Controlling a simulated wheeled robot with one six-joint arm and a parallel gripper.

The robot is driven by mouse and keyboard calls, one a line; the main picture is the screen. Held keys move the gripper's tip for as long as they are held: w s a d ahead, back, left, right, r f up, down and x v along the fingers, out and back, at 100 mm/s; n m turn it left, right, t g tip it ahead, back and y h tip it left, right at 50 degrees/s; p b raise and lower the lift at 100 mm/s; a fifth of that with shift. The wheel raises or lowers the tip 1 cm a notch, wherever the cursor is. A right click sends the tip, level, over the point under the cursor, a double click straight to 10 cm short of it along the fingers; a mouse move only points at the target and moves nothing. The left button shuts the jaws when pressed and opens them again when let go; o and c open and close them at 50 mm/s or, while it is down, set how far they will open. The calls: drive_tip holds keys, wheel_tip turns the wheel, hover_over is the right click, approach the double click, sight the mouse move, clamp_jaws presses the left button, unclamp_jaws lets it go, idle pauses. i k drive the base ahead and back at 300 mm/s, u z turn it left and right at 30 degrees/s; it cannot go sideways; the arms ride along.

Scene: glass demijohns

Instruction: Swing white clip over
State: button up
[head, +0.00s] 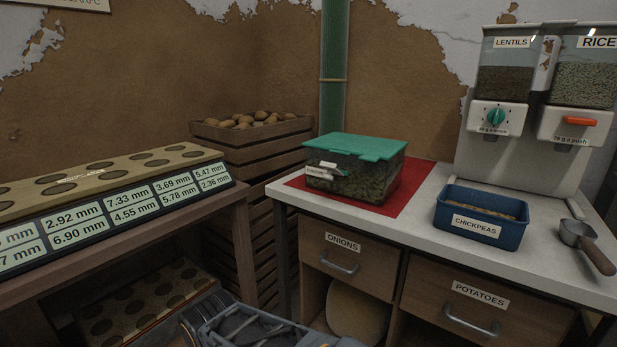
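A clear box (352,185) full of green contents stands on the red mat (412,180) on the white counter. Its green lid (360,147) lies on top and looks level. A small white piece, which looks like the white clip (328,164), is on the front left of the box, just below the lid's edge. It is too small to tell whether it grips the lid. A white label strip (318,173) sits beside and just below it.
A blue chickpeas tub (482,218) and a metal scoop (580,238) stand right of the box, before the lentils and rice dispensers. A green pipe (334,80) rises behind the box. A grey-blue body (250,327) shows at the bottom edge.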

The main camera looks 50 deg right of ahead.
sight(330, 167)
drive_tip(key=u, duration=1.45)
drive_tip(key=k, duration=0.5)
drive_tip(key=z, duration=0.65)
